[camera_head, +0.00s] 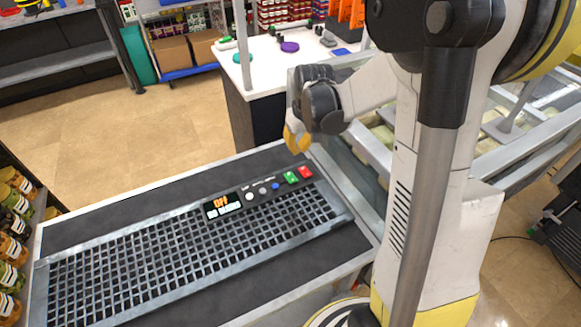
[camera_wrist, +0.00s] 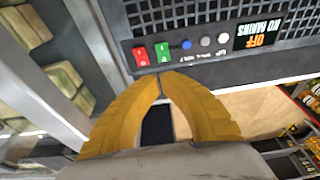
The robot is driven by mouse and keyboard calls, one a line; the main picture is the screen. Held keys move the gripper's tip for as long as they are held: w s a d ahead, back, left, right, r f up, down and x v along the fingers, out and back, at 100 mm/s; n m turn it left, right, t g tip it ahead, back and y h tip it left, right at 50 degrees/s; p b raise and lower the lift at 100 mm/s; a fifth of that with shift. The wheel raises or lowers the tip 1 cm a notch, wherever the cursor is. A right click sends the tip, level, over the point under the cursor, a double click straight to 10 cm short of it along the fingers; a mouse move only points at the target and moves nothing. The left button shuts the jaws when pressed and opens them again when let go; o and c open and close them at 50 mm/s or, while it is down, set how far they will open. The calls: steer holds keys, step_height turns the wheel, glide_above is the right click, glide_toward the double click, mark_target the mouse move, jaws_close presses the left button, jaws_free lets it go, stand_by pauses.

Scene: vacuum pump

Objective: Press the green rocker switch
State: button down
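The green rocker switch (camera_head: 291,178) is set in a black control strip on the grated machine top. A red switch (camera_head: 306,172) sits directly beside it. In the wrist view the green switch (camera_wrist: 163,52) appears just beyond my fingertips, with the red switch (camera_wrist: 140,56) to its left. My gripper (camera_head: 297,140) has yellow fingers and appears above and behind the strip in the head view. In the wrist view my gripper's (camera_wrist: 161,77) fingertips meet with nothing between them. They look apart from the switch; the exact distance is unclear.
The strip also holds a display (camera_head: 222,206) reading OFF and NO MAINS, and a blue button (camera_head: 275,186) beside pale ones. A metal grate (camera_head: 150,255) covers much of the top. A metal-framed conveyor (camera_head: 365,160) stands right, a white table (camera_head: 270,75) behind, jars (camera_head: 12,225) left.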

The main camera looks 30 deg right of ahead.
mark_target(295, 179)
steer(key=shift+f, duration=0.1)
steer(key=b+x, duration=0.1)
steer(key=x, duration=0.3)
steer(key=b+x, duration=0.2)
steer(key=x, duration=0.2)
steer(key=s+b+x, duration=0.1)
steer(key=b+x, duration=0.1)
steer(key=x, duration=0.2)
steer(key=shift+f, duration=0.45)
steer(key=shift+f+b, duration=0.35)
steer(key=shift+f, duration=0.15)
steer(key=shift+s+f+b, duration=0.25)
steer(key=shift+f+b, duration=0.35)
steer(key=shift+b, duration=0.1)
steer(key=shift+r, duration=0.1)
steer(key=shift+w+r, duration=0.1)
steer(key=shift+w, duration=0.05)
steer(key=shift+w+r+p, duration=0.2)
steer(key=shift+w+p, duration=0.1)
steer(key=shift+w, duration=0.35)
steer(key=shift+r, duration=0.15)
